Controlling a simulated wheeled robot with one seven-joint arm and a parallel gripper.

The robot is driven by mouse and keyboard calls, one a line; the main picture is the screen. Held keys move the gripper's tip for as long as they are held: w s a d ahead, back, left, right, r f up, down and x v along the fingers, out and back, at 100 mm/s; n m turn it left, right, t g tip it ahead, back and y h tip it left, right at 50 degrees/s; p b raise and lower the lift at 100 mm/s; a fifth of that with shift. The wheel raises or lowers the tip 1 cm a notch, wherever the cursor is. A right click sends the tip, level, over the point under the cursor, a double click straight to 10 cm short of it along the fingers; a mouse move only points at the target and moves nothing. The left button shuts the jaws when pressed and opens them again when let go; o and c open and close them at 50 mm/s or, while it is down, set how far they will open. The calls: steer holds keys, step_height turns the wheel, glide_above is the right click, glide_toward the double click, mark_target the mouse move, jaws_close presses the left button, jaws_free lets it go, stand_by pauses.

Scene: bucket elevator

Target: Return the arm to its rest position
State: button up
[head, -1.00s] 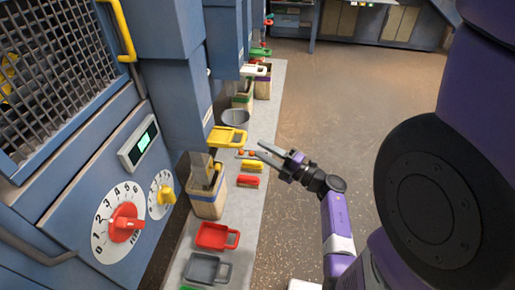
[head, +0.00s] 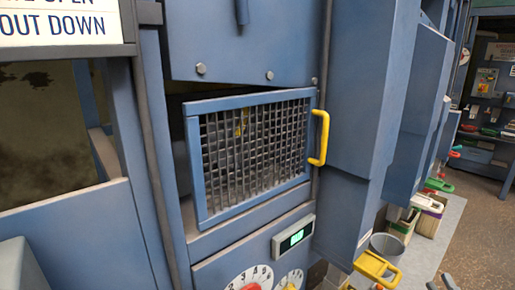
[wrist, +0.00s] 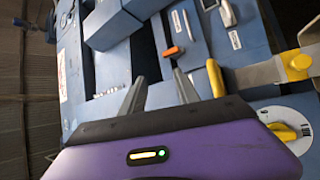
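My gripper shows in the wrist view (wrist: 158,78) as two grey fingers standing apart, with nothing visible between them. Behind the fingers is blue machine casing. In the head view only a grey tip of my gripper (head: 449,283) shows at the bottom edge, right of a yellow handle (head: 376,266). The rest of my arm is out of that view.
The blue machine has a mesh door (head: 255,150) with a yellow handle (head: 320,138), a lit display (head: 293,239) and dials below. A grey bucket (head: 386,246) and a crate (head: 430,215) stand along the bench. Open floor (head: 485,225) lies at the right.

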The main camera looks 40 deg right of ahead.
steer(key=w+a+r+m+g+y, duration=0.2)
steer(key=a+m, duration=0.8)
steer(key=a, duration=1.6)
steer(key=s+a+n+y, duration=0.1)
steer(key=s+a+y, duration=0.3)
steer(key=a, duration=0.5)
steer(key=s+a+g+y, duration=0.1)
steer(key=s+a+y, duration=0.3)
steer(key=a, duration=0.5)
steer(key=shift+f+n+y, duration=0.25)
steer(key=shift+n+y, duration=0.15)
steer(key=shift+y, duration=0.7)
